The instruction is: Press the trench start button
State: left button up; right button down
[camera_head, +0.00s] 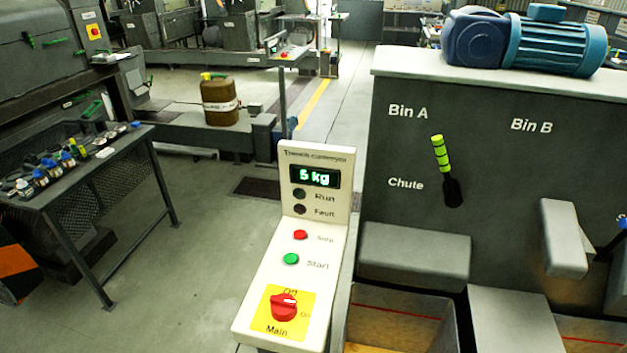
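The trench conveyor panel (260,290) is a cream-coloured sloped box in the middle of the head view. Its green Start button (291,259) sits on the slope, below the red Stop button (300,235). The upright part carries a display (315,177) reading 5 kg. The Run lamp (299,194) and the Fault lamp (299,209) both look dark. A red Main rotary switch (284,307) on a yellow plate is near the front end. Nothing covers the Start button. Neither of my grippers shows in the view.
A dark machine (480,150) with Bin A, Bin B and Chute labels and a yellow-green lever (440,155) stands right of the panel. Open bins (395,318) are below it. A table with small items (130,150) stands at left. The floor between is clear.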

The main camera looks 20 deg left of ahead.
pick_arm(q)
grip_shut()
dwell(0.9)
